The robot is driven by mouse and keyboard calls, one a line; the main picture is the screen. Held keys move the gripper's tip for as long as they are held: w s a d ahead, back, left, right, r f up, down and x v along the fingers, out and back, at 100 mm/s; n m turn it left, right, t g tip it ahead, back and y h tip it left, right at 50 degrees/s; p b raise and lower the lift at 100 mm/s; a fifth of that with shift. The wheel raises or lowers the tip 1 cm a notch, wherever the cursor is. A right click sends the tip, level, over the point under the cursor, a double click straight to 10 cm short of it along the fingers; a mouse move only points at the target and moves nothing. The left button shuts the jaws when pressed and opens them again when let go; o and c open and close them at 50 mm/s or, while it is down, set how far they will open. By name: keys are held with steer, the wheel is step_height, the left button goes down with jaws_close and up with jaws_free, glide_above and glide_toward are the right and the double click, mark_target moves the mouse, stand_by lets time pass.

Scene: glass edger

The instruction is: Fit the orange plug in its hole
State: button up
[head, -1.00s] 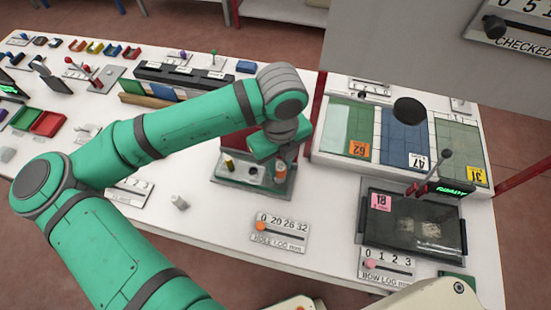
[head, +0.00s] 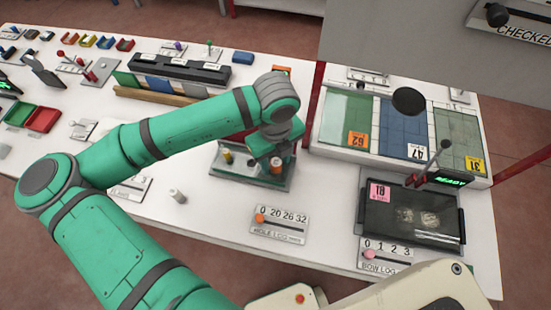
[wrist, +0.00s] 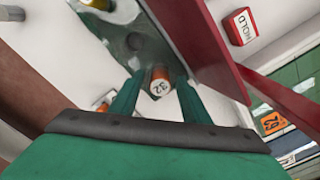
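The orange plug (wrist: 160,80), its pale end marked 32, stands on a grey-green fixture plate (head: 228,174). In the head view the plug (head: 276,166) shows just below my gripper (head: 272,150). In the wrist view my gripper (wrist: 160,82) has its two green fingers apart, one on each side of the plug, with gaps beside it. A dark round spot (wrist: 135,42) on the plate may be a hole; I cannot tell whether it is the plug's. My arm hides part of the plate in the head view.
A yellow plug (head: 227,157) stands at the plate's left. A small pale cylinder (head: 178,196) stands on the open white table. The HOLE LOG slider (head: 279,225) is in front. A black-framed tray (head: 412,218) is at the right.

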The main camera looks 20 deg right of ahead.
mark_target(275, 161)
step_height(275, 161, up, 12)
stand_by(0.6)
